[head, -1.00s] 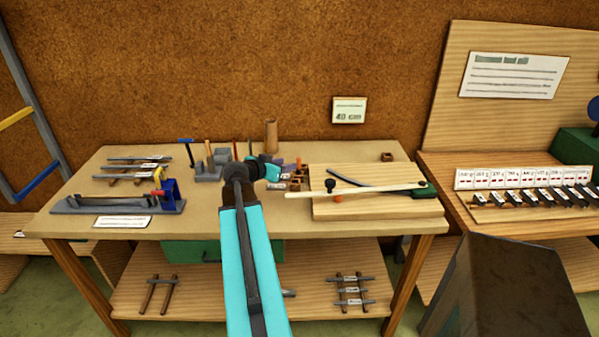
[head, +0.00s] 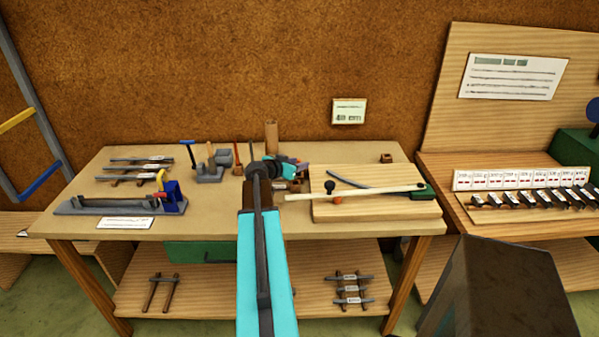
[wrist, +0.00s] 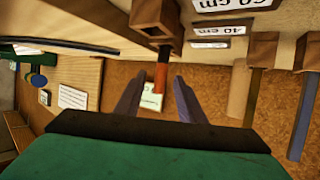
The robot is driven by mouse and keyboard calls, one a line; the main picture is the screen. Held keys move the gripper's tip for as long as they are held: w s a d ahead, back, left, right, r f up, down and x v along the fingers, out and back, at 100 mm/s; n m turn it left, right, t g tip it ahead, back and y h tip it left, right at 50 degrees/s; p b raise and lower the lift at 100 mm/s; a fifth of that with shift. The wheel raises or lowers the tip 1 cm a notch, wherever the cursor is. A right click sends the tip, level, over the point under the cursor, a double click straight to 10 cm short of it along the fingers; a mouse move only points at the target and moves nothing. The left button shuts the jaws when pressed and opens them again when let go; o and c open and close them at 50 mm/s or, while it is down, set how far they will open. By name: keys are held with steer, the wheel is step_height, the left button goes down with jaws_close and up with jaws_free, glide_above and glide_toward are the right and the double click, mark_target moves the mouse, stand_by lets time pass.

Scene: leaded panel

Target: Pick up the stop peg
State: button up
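An orange-red peg (wrist: 161,70) stands in a wooden socket block (wrist: 157,20) in the wrist view; I take it as the stop peg, though no label on it is readable. My gripper (wrist: 156,84) is open, one dark finger on each side of the peg's free end. No contact shows. In the head view my gripper (head: 288,168) is over the back middle of the workbench (head: 230,222) and hides most of the small blocks there.
More socket blocks hold a brown peg (wrist: 255,90) and a blue-grey peg (wrist: 302,125) alongside. A wooden board (head: 385,208) with a pale bar (head: 370,192) lies to the right. A clamp jig (head: 120,204) is at left. A brown cylinder (head: 271,135) stands behind.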

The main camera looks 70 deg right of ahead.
steer(key=shift+d, duration=0.1)
steer(key=shift+p+x, duration=1.1)
steer(key=shift+x, duration=0.15)
steer(key=shift+p+x, duration=0.5)
steer(key=shift+x, duration=0.75)
steer(key=shift+s, duration=0.15)
jaws_close()
